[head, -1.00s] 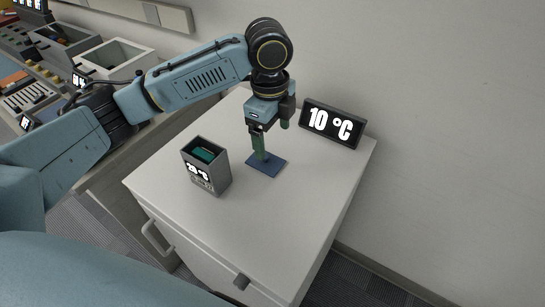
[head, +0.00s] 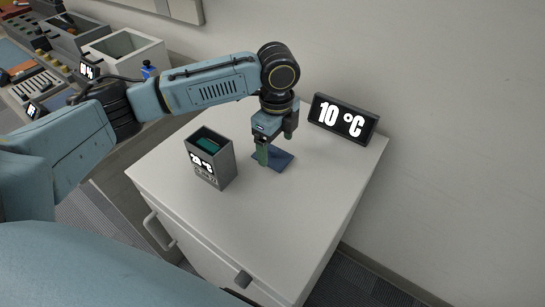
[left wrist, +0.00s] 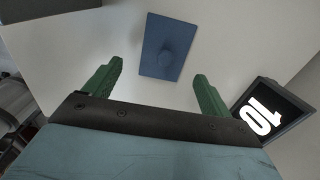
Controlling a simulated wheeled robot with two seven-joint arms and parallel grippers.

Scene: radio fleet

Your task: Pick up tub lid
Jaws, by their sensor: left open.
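The tub lid (head: 284,160) is a flat dark blue square plate lying on the white cabinet top. In the left wrist view the lid (left wrist: 155,62) shows a round knob in its middle. My left gripper (head: 273,150) is above and beside the lid, pointing down, and partly hides it in the head view. In the left wrist view its two green fingers (left wrist: 158,82) are wide apart, with the lid beyond and between their lines and nothing held. A grey tub (head: 224,165) with a teal content and a white label stands to the left of the lid. My right gripper is not in view.
A black display (head: 341,119) reading 10 °C stands at the back right of the cabinet top (head: 255,215), near the wall. The front of the top is clear. A bench with grey bins (head: 128,46) and panels is at the far left.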

